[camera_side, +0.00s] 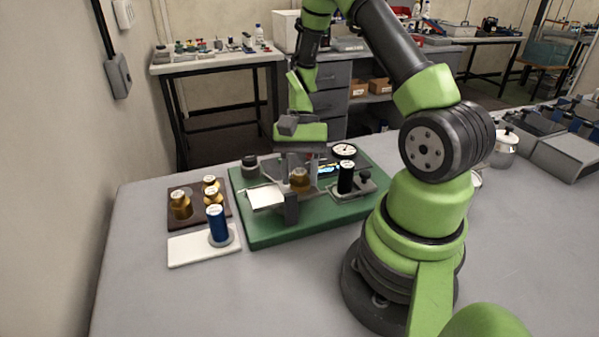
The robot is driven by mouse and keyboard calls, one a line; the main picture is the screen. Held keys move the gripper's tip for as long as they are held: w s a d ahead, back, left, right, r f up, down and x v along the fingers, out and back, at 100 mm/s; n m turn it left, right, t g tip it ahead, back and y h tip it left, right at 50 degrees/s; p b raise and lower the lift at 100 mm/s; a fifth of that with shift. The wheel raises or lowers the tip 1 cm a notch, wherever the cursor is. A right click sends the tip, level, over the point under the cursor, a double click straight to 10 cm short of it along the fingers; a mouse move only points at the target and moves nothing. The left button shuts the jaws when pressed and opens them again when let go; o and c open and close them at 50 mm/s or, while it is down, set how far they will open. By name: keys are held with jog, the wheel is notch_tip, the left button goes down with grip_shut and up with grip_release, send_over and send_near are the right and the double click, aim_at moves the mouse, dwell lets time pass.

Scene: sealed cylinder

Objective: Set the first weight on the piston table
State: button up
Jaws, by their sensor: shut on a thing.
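My gripper (300,168) points down over the green board (278,234) and is shut on a brass weight (300,180). The weight is upright, low over the middle of the board's apparatus. I cannot tell whether its underside touches the piston table, which is hard to make out behind and below it. Three more brass weights, one larger (180,204) and two smaller (210,183) (213,197), stand on a brown tray (221,223) left of the board.
A blue cylinder (217,226) stands on a white pad (185,251) at the front left. On the board are a white plate (265,197), a black cylinder (346,178) and a round dial (344,150). The grey table's front left (200,300) is clear.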

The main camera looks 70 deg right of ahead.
jog(key=o, duration=1)
jog(key=shift+f, duration=0.1)
jog(key=shift+o, duration=0.2)
jog(key=v, duration=1.1)
jog(key=a+r+n+t+h, duration=0.1)
jog(key=a+r+n+h, duration=0.1)
jog(key=a+r, duration=0.3)
jog(key=s+a+r+n+t+h, duration=0.1)
jog(key=s+a+r+n+t, duration=0.6)
jog(key=a, duration=0.5)
jog(key=shift+s+r+n+t+h, duration=0.3)
jog(key=shift+s+r+t, duration=0.5)
jog(key=shift+s, duration=0.3)
